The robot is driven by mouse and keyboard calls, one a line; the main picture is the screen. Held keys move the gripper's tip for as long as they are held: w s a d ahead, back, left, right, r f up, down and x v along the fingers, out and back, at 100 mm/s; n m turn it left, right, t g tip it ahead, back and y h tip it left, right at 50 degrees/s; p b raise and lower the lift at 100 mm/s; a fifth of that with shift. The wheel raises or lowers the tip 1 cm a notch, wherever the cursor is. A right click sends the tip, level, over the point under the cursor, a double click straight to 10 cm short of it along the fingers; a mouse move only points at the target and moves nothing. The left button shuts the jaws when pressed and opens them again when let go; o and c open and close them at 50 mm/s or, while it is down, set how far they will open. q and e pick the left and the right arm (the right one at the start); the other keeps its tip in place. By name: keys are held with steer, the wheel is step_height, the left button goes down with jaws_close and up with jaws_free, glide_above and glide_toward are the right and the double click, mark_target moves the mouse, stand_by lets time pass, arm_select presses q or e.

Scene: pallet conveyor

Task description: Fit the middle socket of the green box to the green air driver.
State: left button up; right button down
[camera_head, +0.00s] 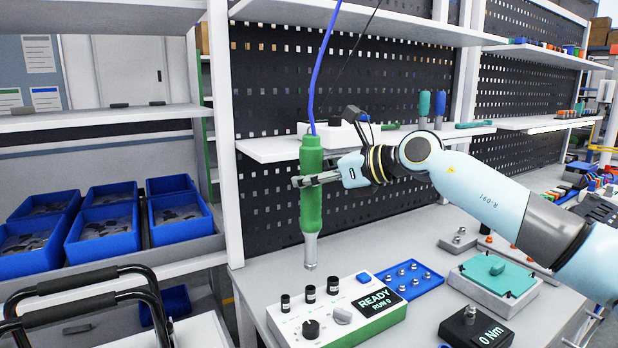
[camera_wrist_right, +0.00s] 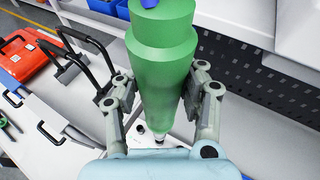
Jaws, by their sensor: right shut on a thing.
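The green air driver (camera_head: 311,212) hangs upright in my right gripper (camera_head: 316,179), which is shut around its body. In the right wrist view the driver (camera_wrist_right: 162,60) fills the space between both fingers. Its silver tip (camera_head: 310,262) is bare and points down, a little above and apart from the green-fronted box (camera_head: 365,325). Three dark sockets stand in a row on the box's left top. The middle socket (camera_head: 310,294) is almost straight below the tip in the head view. My left gripper is not in view.
The box has knobs and a display reading "READY RUN 0". A blue tray (camera_head: 428,281) with several small metal parts lies behind it. A black "0 Nm" unit (camera_head: 476,328) and a teal-topped block (camera_head: 494,275) stand right. A blue hose (camera_head: 322,65) runs up from the driver.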

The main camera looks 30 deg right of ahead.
mark_target(320, 200)
steer(key=shift+f+b, duration=0.7)
steer(key=shift+f, duration=0.5)
steer(key=shift+f+b, duration=0.65)
steer(key=shift+f, duration=0.3)
steer(key=shift+f+b, duration=0.45)
steer(key=shift+f, duration=0.05)
steer(key=shift+r, duration=0.15)
